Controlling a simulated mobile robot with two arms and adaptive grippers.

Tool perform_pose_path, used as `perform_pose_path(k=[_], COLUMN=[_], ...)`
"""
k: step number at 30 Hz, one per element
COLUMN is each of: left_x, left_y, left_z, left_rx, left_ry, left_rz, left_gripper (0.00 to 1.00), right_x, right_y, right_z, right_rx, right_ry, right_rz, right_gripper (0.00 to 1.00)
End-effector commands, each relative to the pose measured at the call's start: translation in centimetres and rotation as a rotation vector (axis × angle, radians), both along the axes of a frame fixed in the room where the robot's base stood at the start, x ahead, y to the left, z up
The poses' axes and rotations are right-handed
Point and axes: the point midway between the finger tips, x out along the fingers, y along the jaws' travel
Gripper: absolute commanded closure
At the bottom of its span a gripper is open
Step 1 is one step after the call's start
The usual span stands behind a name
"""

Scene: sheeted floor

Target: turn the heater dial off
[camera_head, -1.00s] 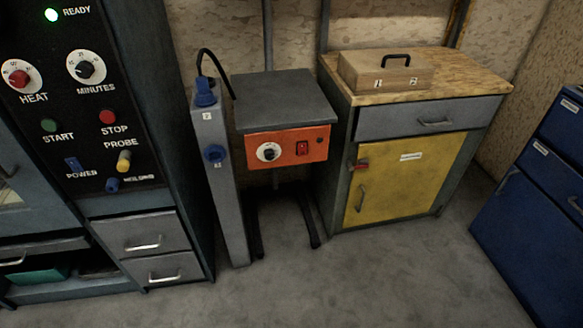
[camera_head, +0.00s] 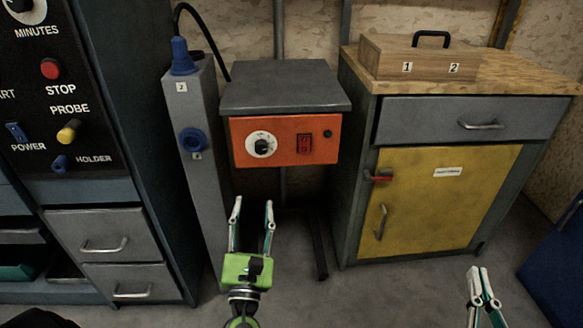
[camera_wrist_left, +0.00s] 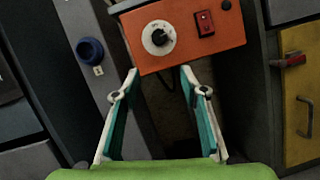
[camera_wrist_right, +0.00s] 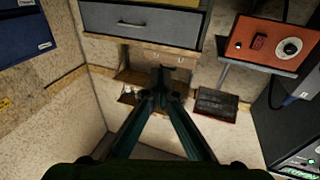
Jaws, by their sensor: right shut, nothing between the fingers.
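The heater is a box with an orange front panel (camera_head: 284,153) and a grey top (camera_head: 285,92). Its dial (camera_head: 261,145) has a black knob on a white scale disc, left on the panel. The dial also shows in the left wrist view (camera_wrist_left: 158,38) and the right wrist view (camera_wrist_right: 291,47). The knob's exact setting is too small to read. My left gripper (camera_head: 253,203) is open and empty, below and in front of the dial, apart from it. My right gripper (camera_head: 478,270) is shut and empty at the lower right, away from the heater.
A red switch (camera_head: 304,143) sits right of the dial. A grey post (camera_head: 200,130) with blue plugs stands left of the heater. A yellow-doored cabinet (camera_head: 445,200) with a wooden box (camera_head: 420,60) on top stands right. A dark control panel (camera_head: 100,150) is at far left.

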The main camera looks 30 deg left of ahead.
Motion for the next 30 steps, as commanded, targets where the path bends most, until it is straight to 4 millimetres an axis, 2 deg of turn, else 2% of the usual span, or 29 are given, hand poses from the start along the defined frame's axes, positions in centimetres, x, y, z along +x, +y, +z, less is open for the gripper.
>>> perform_pose_path(k=[4, 8, 21, 25, 30], left_x=[-0.2, 1.1, 8.6, 10.2, 11.1], left_y=[-0.1, 0.4, 4.0, 4.7, 5.1], left_z=[1.5, 2.3, 5.4, 6.0, 6.4], left_rx=[0.06, 0.061, 0.058, 0.058, 0.057], left_ry=[-0.028, -0.03, -0.028, -0.027, -0.026], left_rz=[0.017, 0.017, 0.017, 0.016, 0.014], left_gripper=[0.6, 0.6, 0.6, 0.6, 0.6], right_x=[-0.5, -0.5, -0.4, -0.4, -0.4], right_y=[-0.1, -0.1, -0.1, -0.1, -0.1], right_z=[1.2, 1.2, 0.9, 1.0, 1.1], right_rx=[0.007, 0.006, 0.003, 0.004, 0.005], right_ry=[-0.028, -0.024, -0.012, -0.017, -0.022], right_rz=[0.001, 0.001, 0.0, 0.0, 0.0], right_gripper=[1.0, 1.0, 1.0, 1.0, 1.0])
